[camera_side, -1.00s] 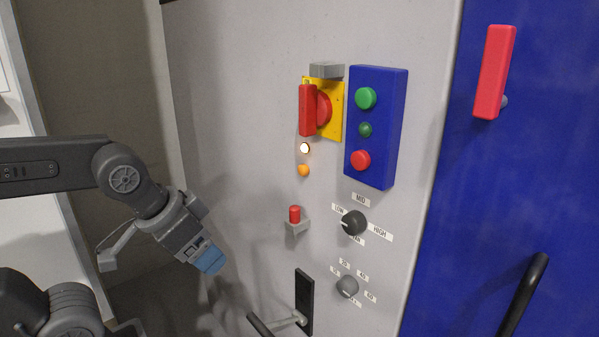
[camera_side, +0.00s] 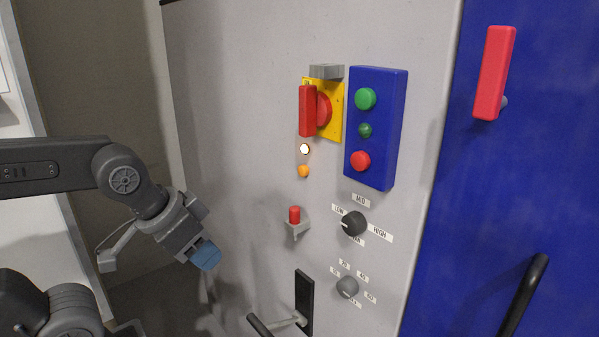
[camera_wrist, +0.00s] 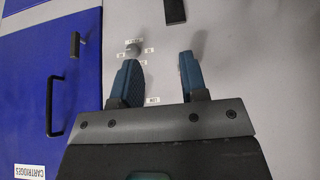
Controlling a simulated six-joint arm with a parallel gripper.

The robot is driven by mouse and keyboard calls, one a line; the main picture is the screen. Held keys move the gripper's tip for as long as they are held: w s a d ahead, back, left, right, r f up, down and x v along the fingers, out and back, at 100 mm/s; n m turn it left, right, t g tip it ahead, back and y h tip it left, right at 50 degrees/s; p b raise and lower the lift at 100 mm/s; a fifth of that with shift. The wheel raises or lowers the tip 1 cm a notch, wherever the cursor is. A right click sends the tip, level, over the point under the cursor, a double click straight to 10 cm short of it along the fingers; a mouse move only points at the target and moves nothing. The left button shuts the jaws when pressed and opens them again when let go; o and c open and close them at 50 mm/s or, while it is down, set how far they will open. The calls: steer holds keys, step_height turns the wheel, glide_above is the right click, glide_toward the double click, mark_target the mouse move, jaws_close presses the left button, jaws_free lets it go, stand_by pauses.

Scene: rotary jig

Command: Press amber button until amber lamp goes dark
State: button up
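The amber button (camera_side: 303,170) is a small orange dome on the grey panel. The lamp (camera_side: 304,148) just above it glows bright, nearly white with a warm rim. My gripper (camera_side: 205,257) is left of and below both, in front of the panel and touching nothing. In the wrist view its two blue fingers (camera_wrist: 157,58) stand apart with nothing between them. The button and lamp do not show in the wrist view.
Near the amber button are a red handle on a yellow plate (camera_side: 336,125), a blue button box (camera_side: 393,150), a red-capped switch (camera_side: 295,215), a black knob (camera_side: 354,223), a grey knob (camera_side: 347,287) and a lever (camera_side: 304,300). The panel left of the button is bare.

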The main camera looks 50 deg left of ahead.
jaws_close()
stand_by(1.3)
